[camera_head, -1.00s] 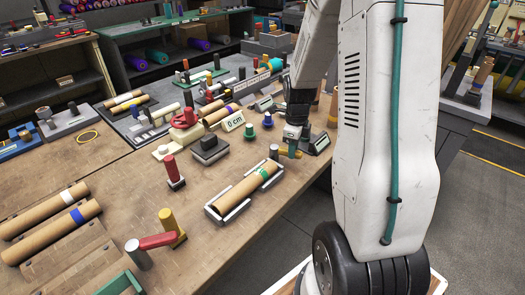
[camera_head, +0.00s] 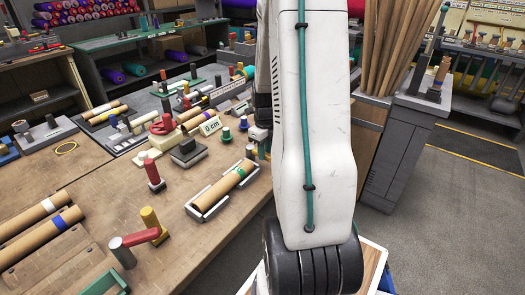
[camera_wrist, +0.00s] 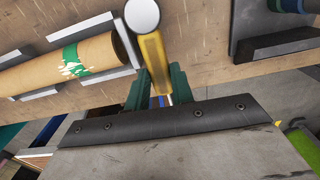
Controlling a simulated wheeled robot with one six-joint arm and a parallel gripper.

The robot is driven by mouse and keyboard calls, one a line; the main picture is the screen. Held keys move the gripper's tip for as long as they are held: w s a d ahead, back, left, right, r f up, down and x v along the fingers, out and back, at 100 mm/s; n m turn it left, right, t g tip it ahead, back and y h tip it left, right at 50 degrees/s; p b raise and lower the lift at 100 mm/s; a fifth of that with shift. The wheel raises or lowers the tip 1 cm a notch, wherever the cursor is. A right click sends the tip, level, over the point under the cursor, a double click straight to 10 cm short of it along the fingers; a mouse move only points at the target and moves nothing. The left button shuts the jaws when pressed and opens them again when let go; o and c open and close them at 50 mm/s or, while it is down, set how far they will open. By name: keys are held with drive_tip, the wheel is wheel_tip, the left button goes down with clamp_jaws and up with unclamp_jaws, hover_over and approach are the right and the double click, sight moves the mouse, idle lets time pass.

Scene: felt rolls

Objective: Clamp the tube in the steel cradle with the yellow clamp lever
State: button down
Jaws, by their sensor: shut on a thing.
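A brown cardboard tube with a green band (camera_head: 232,182) lies in the steel cradle (camera_head: 197,214) near the bench edge; the tube also shows in the wrist view (camera_wrist: 60,64). A round-topped steel post (camera_head: 250,152) stands beside the tube's far end. In the wrist view, the yellow clamp lever (camera_wrist: 153,58) runs from the post's pale cap (camera_wrist: 142,14) to my gripper (camera_wrist: 156,88). The lever lies beside the tube's end, not over the tube. My gripper's green fingers are shut on the lever. In the head view my arm mostly hides the gripper.
A red lever (camera_head: 144,237) on a grey post, with a yellow post, stands nearer on the bench. Two more tubes lie at the left. A "0 cm" sign (camera_head: 210,126) and several coloured knobs stand behind the cradle. Open floor lies to the right.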

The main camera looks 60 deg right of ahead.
drive_tip(key=shift+w+r, duration=0.1)
drive_tip(key=shift+w, duration=0.05)
drive_tip(key=c, duration=1.2)
unclamp_jaws()
wheel_tip(320, 180, up, 8)
drive_tip(key=shift+f, duration=0.15)
